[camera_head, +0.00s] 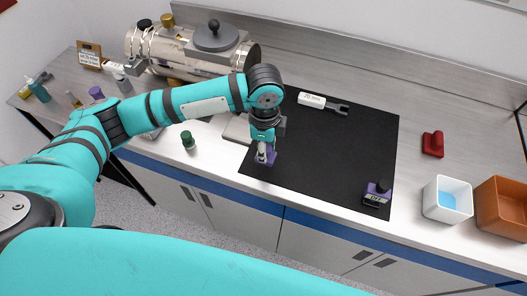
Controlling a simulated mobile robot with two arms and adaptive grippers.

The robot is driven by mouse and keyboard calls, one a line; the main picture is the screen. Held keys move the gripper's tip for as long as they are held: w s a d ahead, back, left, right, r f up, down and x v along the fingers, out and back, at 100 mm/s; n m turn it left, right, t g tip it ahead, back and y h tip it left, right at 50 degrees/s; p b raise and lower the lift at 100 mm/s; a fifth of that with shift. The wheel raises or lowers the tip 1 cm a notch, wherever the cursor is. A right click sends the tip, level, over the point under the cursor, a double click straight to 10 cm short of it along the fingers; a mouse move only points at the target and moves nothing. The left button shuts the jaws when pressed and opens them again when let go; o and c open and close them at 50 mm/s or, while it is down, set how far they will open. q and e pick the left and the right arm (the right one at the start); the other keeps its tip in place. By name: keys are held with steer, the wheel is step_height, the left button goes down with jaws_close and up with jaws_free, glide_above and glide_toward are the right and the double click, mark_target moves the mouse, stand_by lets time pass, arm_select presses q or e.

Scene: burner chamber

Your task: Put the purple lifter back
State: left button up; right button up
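My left gripper (264,155) points down over the front left part of the black mat (320,150). A purple piece (270,158), which may be the purple lifter, shows right at its fingers and is largely hidden by them. I cannot tell whether the fingers are closed on it or only beside it. A purple block with a dark knob and a small display (377,192) stands at the mat's front right corner. A small purple object (96,93) stands at the left end of the counter. My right gripper is not in view.
A metal burner chamber (190,48) stands at the back left. A white-handled fork tool (322,103) lies on the mat's back part. A green-capped item (188,140) stands near the front edge. A red item (433,144), white bin (447,199) and orange bin (500,208) are right. The mat's middle is clear.

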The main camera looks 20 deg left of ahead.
arm_select(q)
step_height(320, 180, down, 2)
steer(key=shift+w+a+f+p, duration=0.1)
steer(key=shift+f+p, duration=0.15)
steer(key=shift+p, duration=0.3)
steer(key=shift+f, duration=0.55)
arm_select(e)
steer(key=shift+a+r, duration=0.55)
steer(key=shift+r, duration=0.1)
arm_select(q)
steer(key=o, duration=1)
steer(key=shift+f, duration=0.1)
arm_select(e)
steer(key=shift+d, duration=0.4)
